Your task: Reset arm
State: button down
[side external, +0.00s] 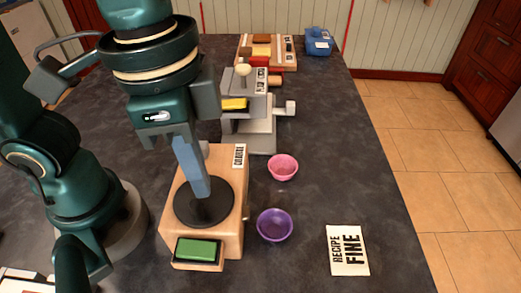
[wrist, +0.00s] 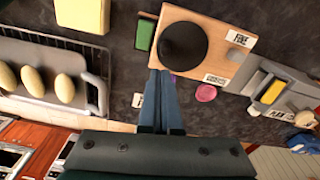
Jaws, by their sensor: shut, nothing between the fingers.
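My gripper (side external: 203,194) points down with its blue-grey fingers together and nothing between them. In the side view its tips overlap the black disc (side external: 190,212) on the wooden box (side external: 232,185); whether they touch it I cannot tell. In the wrist view the closed fingers (wrist: 160,76) reach up from the bottom centre, and their tips show at the near edge of the wooden box (wrist: 220,62), below the disc (wrist: 183,47).
A green button (side external: 197,250) sits at the box's front. A purple bowl (side external: 275,225) and pink bowl (side external: 283,167) stand to its right, with a recipe card (side external: 347,250) beyond. A grey machine (side external: 250,135) stands behind. A tray (wrist: 20,55) shows in the wrist view.

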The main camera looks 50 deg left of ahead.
jog(key=w+a+n+t, duration=0.1)
jog(key=a+n, duration=0.1)
jog(key=a, duration=0.2)
jog(key=w+a+n+t, duration=0.1)
jog(key=a+n+t, duration=0.1)
jog(key=a, duration=0.2)
jog(key=w+a+n+t, duration=0.1)
jog(key=a+n, duration=0.2)
jog(key=a, duration=0.1)
jog(key=shift+a+f+t+y, duration=0.3)
jog(key=shift+a+f+t, duration=0.05)
jog(key=shift+f+t, duration=0.05)
jog(key=shift+f, duration=0.15)
jog(key=shift+w, duration=0.15)
